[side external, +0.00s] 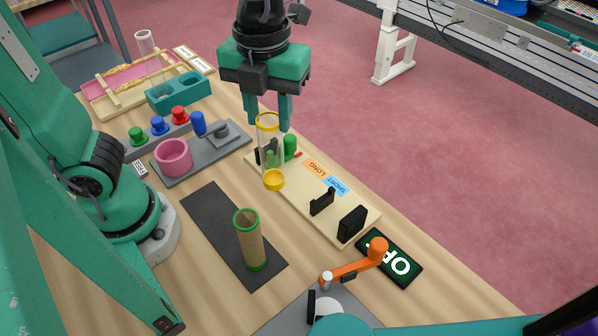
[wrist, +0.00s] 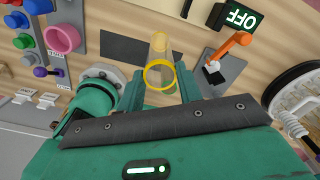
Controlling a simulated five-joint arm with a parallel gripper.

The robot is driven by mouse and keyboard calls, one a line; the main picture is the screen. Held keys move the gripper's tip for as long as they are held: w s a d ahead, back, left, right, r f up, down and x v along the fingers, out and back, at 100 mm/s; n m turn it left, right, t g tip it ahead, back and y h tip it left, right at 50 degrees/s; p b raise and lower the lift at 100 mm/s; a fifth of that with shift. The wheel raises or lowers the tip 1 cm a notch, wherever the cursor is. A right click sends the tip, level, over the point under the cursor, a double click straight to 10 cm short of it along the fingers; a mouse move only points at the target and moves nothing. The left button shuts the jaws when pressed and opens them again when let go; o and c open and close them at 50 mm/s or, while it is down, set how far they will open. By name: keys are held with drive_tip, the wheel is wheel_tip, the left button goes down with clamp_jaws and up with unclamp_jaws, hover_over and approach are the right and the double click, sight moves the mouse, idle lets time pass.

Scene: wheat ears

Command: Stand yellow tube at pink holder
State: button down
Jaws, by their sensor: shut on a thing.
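The yellow tube (side external: 270,153) is clear with a yellow rim and a yellow base. My gripper (side external: 269,112) is shut on its upper part and holds it roughly upright over the pale board; I cannot tell its exact height. In the wrist view the tube (wrist: 160,52) stands out between the fingers of my gripper (wrist: 160,90). The pink holder (side external: 173,157) is a thick, short ring on a grey plate, left of the tube and apart from it. It also shows at upper left in the wrist view (wrist: 62,36), with nothing visible standing in it.
A green-rimmed tube (side external: 250,240) stands on a dark mat (side external: 207,208). The pale board (side external: 330,229) carries black brackets and LONG and SHORT labels. An orange lever (side external: 352,268) and an OFF sign (side external: 400,266) are nearby. Coloured knobs and a teal block (side external: 178,92) lie beyond the holder.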

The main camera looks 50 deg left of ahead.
drive_tip(key=s+a+n, duration=0.4)
drive_tip(key=a+n, duration=0.2)
drive_tip(key=a, duration=0.1)
drive_tip(key=s+a+r+n, duration=0.1)
drive_tip(key=s+a+n, duration=0.2)
drive_tip(key=a+n, duration=0.4)
drive_tip(key=shift+s+a+r+n, duration=0.2)
drive_tip(key=shift+s+a+n, duration=0.15)
drive_tip(key=shift+a, duration=0.4)
drive_tip(key=s+a+f, duration=0.1)
drive_tip(key=a+f, duration=0.6)
drive_tip(key=a, duration=0.4)
drive_tip(key=shift+s+a, duration=0.2)
drive_tip(key=shift+s, duration=0.15)
drive_tip(key=shift+f, duration=2)
drive_tip(key=c, duration=0.9)
unclamp_jaws()
drive_tip(key=shift+c, duration=0.2)
